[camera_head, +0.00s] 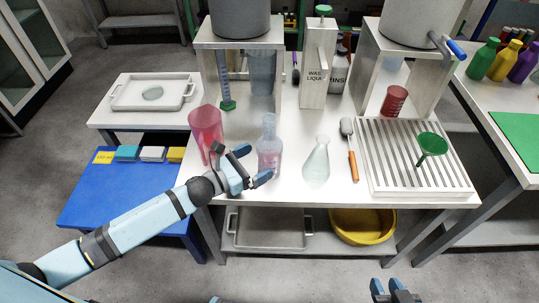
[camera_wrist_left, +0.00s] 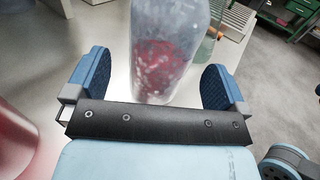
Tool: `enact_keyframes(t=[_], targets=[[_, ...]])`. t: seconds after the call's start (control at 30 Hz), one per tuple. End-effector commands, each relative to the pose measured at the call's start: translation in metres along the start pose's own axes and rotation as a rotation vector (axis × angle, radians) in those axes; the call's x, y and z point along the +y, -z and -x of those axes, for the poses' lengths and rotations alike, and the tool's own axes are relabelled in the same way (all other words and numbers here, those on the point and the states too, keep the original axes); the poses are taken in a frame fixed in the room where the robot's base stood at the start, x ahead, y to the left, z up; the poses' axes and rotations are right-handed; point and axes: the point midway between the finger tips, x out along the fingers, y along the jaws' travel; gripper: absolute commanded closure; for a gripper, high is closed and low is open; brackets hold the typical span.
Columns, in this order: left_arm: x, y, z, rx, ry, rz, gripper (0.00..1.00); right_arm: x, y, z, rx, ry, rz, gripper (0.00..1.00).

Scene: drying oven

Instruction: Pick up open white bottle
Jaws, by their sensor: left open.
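A translucent whitish bottle (camera_head: 269,146) with a narrow neck stands upright near the front of the white table; no cap shows on it. My left gripper (camera_head: 253,164) is open at its near left side, fingers pointing toward it. In the left wrist view, the bottle (camera_wrist_left: 168,55) stands between the two blue fingers of the gripper (camera_wrist_left: 158,78), with visible gaps on both sides; reddish patches show through its wall. Its top is cut off there. My right gripper (camera_head: 393,290) is partly visible at the bottom edge, away from the table, and its jaw state is unclear.
A red translucent beaker (camera_head: 205,126) stands close left of my left gripper. A clear conical flask (camera_head: 317,160) stands right of the bottle, then a brush-like tool with an orange handle (camera_head: 353,163) and a slatted rack (camera_head: 390,170) with a green funnel (camera_head: 431,146).

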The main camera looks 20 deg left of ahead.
Motion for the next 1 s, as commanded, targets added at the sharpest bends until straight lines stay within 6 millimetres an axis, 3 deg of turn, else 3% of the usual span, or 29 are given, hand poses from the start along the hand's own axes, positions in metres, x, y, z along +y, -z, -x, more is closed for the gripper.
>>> enact_keyframes(t=[0.3, 0.57, 0.67, 0.83, 1.0], targets=[[-0.002, 0.001, -0.044, -0.002, 0.001, 0.001, 0.0, 0.0, -0.002, -0.001, 0.002, 0.001, -0.002, 0.65], [-0.002, 0.002, -0.047, 0.0, 0.0, 0.001, 0.0, 0.0, 0.003, 0.0, 0.01, 0.002, -0.002, 0.65], [-0.002, 0.001, -0.047, 0.0, 0.0, 0.001, 0.18, 0.0, 0.003, 0.0, 0.01, 0.002, -0.002, 0.65], [-0.002, 0.001, -0.047, 0.0, 0.0, 0.001, 0.57, -0.001, 0.001, 0.0, 0.007, 0.002, -0.002, 0.65], [-0.002, 0.001, -0.047, -0.002, 0.0, 0.001, 0.57, -0.001, -0.001, -0.001, 0.003, 0.002, -0.002, 0.65]])
